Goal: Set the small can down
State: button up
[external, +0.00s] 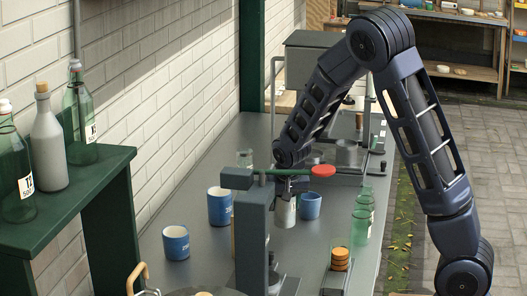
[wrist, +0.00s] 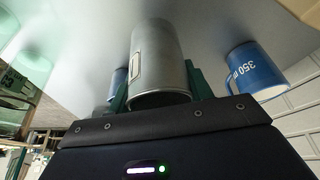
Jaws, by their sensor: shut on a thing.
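The small can (wrist: 160,62) is a plain grey metal cylinder with a pale label on its side. My gripper (wrist: 160,88) is shut on it, with a green finger on each side in the wrist view. In the external view the can (external: 284,213) hangs below my gripper (external: 289,186), over the grey counter (external: 210,272) among mugs and glasses. Its far end is close to the counter surface; I cannot tell whether it touches. A grey post with a red-ended lever partly hides my gripper in the external view.
Blue mugs stand left (external: 220,206), front left (external: 176,243) and just right (external: 310,206) of the can. Several green glasses (external: 362,226) line the right. A grey stand (external: 252,240) with a red knob (external: 322,171) is in front. Bottles stand on a green shelf (external: 75,190).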

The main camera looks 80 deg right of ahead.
aim_at(284, 215)
jog(key=shift+f, duration=1.85)
jog(key=shift+f, duration=0.15)
jog(key=o, duration=1)
jog(key=v, duration=1.2)
jog(key=shift+r, duration=0.2)
